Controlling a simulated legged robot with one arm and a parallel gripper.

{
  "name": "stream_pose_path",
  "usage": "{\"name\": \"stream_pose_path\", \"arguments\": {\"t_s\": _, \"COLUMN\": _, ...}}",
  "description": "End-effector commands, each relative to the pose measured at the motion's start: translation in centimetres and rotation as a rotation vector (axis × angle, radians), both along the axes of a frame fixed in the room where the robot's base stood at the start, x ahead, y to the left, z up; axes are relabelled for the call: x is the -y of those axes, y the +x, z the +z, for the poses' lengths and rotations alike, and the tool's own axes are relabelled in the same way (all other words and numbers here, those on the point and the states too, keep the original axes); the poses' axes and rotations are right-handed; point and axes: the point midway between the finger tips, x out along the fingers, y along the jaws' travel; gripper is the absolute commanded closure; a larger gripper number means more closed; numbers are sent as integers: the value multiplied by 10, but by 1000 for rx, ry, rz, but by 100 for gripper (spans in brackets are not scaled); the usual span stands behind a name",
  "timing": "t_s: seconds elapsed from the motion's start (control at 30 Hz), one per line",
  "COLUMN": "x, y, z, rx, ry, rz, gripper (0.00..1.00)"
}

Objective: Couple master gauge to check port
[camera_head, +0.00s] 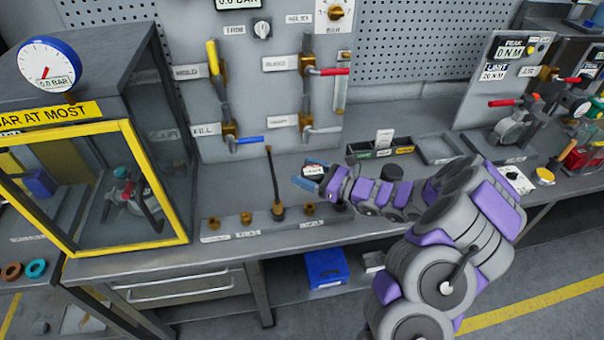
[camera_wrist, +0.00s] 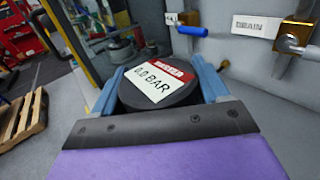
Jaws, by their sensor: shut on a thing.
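The master gauge (camera_wrist: 157,85) is a dark round gauge with a red-topped white label reading "0.0 BAR" in the wrist view. My gripper (camera_wrist: 160,75) is shut on it, with one blue finger on each side. Several brass fittings stand on this strip, and a tall dark hose or rod (camera_head: 272,175) rises from one. The strip's labels are too small to read, so I cannot tell which fitting is the check port.
A yellow-framed cabinet (camera_head: 185,215) with a round dial gauge (camera_head: 47,65) on top stands at the left. Valve handles project from the grey panel (camera_head: 265,100) behind. Small labelled bins (camera_head: 375,152) sit right of my gripper. The bench between is mostly clear.

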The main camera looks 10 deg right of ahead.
Motion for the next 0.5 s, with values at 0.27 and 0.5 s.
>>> {"name": "stream_pose_path", "arguments": {"t_s": 0.27, "x": -14, "y": -1, "z": -7, "rx": 3, "ry": -9, "rz": 40, "gripper": 70}}
{"name": "stream_pose_path", "arguments": {"t_s": 0.5, "x": -20, "y": -1, "z": -7, "rx": 3, "ry": -14, "rz": 40, "gripper": 70}}
